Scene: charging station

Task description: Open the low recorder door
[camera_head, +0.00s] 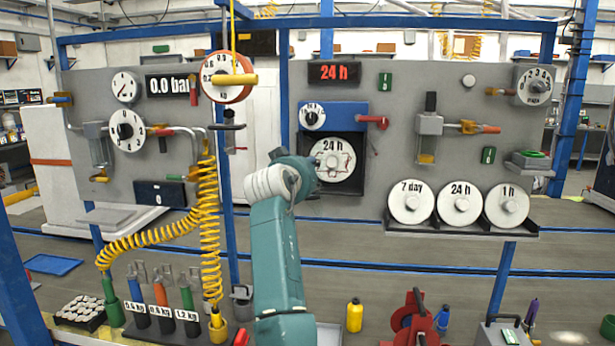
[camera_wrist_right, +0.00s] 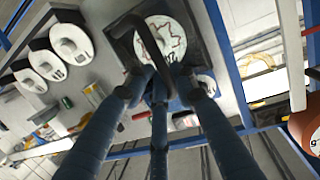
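The recorder is a blue case (camera_head: 348,115) with a small dial and a red handle (camera_head: 372,121) at its right. Below it, a round 24 h chart (camera_head: 335,160) sits in a dark recess. In the right wrist view the chart (camera_wrist_right: 160,42) is upside down, with a dark bent frame (camera_wrist_right: 122,45) in front of it, perhaps the door's edge. My right gripper's fingers (camera_wrist_right: 164,82) converge by this frame; I cannot tell whether they touch or grip it. In the head view my right arm hides the gripper and the chart's left edge. My left gripper is not in view.
Spare chart discs (camera_head: 460,203) stand on a shelf at the panel's lower right. A coiled yellow hose (camera_head: 208,235) hangs left of my arm, and a round red-rimmed gauge (camera_head: 227,77) hangs above. The panel between recorder and right-hand valve is mostly clear.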

